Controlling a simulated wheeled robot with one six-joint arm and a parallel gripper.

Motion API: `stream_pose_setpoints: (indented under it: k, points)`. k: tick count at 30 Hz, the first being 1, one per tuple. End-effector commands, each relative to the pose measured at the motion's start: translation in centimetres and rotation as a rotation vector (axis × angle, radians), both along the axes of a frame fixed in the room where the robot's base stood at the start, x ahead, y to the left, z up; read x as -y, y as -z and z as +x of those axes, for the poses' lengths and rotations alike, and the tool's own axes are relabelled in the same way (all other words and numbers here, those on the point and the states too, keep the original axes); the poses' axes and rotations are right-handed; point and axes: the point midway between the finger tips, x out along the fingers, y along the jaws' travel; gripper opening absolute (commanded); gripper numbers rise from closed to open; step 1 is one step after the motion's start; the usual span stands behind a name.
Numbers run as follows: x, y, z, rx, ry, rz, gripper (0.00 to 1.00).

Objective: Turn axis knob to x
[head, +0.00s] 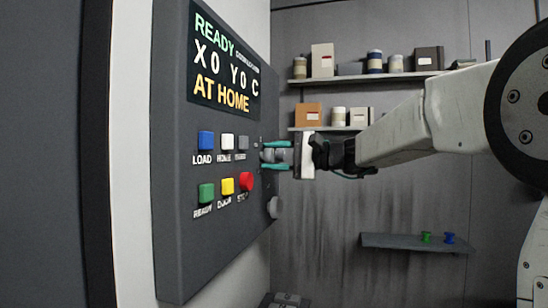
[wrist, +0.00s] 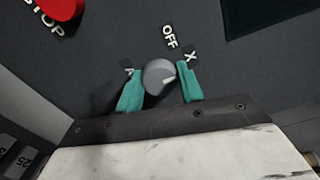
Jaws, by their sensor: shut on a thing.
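The axis knob (wrist: 157,75) is a round grey dial on the dark control panel (head: 170,200). Its white pointer mark faces right in the wrist view, roughly toward the side of the X label (wrist: 190,57) and a little below it. The OFF label (wrist: 169,37) is above the knob, and a partly covered label (wrist: 128,71) is at its left. My gripper (wrist: 160,88) has one teal finger on each side of the knob and is shut on it. In the head view, my gripper (head: 276,155) reaches the panel's right part from the right; the fingers partly hide the knob there.
The panel's screen (head: 224,65) shows READY, X0 Y0 and AT HOME. Several push buttons sit left of my gripper, including the red STOP button (head: 246,181). Another grey knob (head: 274,207) is lower on the panel. Shelves (head: 360,78) with boxes and jars stand behind.

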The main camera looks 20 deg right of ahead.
Motion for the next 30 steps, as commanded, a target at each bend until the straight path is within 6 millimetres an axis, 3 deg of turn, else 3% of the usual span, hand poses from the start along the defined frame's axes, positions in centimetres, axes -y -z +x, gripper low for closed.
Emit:
stream_pose_setpoints:
  k: [2,3,5,16,30]
  points:
    - [0.0,0.2,0.0,-0.003,-0.001,-0.001,0.15]
    - [0.0,0.2,0.0,-0.003,-0.001,-0.001,0.43]
    - [0.0,0.2,0.0,-0.003,-0.001,-0.002,0.59]
    - [0.5,0.0,-0.3,0.0,0.002,-0.002,0.59]
    - [6.1,0.1,-4.4,-0.001,0.002,-0.001,0.59]
